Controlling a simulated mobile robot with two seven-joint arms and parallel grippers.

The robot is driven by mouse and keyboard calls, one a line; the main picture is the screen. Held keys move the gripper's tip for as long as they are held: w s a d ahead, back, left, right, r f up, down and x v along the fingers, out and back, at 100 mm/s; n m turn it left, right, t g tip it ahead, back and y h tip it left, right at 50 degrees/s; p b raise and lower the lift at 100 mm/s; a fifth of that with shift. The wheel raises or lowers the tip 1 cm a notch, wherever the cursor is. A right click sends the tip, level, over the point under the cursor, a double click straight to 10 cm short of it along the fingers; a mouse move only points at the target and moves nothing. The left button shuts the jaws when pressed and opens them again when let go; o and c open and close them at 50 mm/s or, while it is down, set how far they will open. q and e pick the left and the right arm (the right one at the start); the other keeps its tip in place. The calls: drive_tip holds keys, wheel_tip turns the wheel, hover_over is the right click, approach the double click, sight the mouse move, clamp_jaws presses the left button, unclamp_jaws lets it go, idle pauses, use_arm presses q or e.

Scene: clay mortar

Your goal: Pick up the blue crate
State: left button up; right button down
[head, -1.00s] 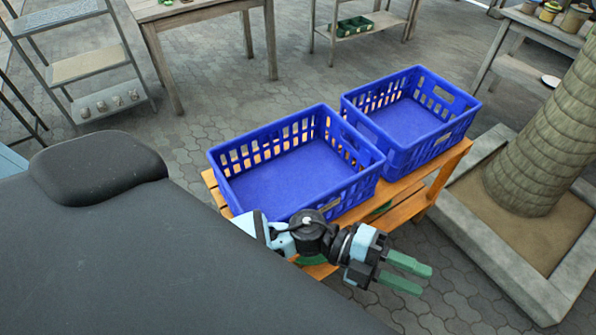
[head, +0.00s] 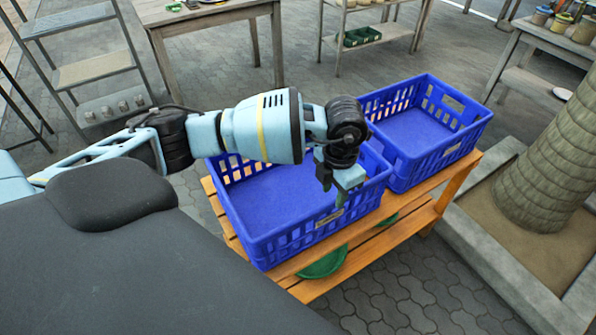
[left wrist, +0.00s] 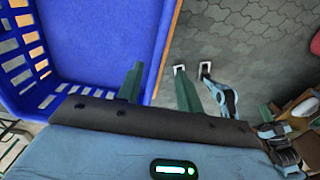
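Two open blue crates stand side by side on a wooden stand. The near blue crate (head: 290,242) looks empty. The far blue crate (head: 440,152) also looks empty and stands behind it to the right. My left arm reaches in from the left over the near crate. My left gripper (head: 343,192) points down at this crate's right-hand side and hides part of its rim. In the left wrist view my left gripper (left wrist: 158,85) has its green fingers apart, one on each side of the crate's wall (left wrist: 165,35). I cannot tell whether they touch it.
The orange wooden stand (head: 425,215) has slats and a green round item (head: 325,262) on its lower level. A stone planter (head: 475,235) with a thick trunk (head: 548,165) is at the right. Tables and shelves stand behind. Paved floor is open in front.

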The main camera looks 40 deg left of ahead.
sight(331, 201)
use_arm(q)
drive_tip(key=shift+f, duration=1.05)
drive_tip(key=shift+a+f, duration=0.15)
drive_tip(key=shift+f, duration=1.3)
drive_tip(key=shift+a+f, duration=0.1)
drive_tip(key=shift+f, duration=1.35)
drive_tip(key=shift+c, duration=0.2)
clamp_jaws()
drive_tip(key=shift+r, duration=0.1)
drive_tip(key=shift+w+r, duration=0.1)
drive_tip(key=shift+w, duration=0.1)
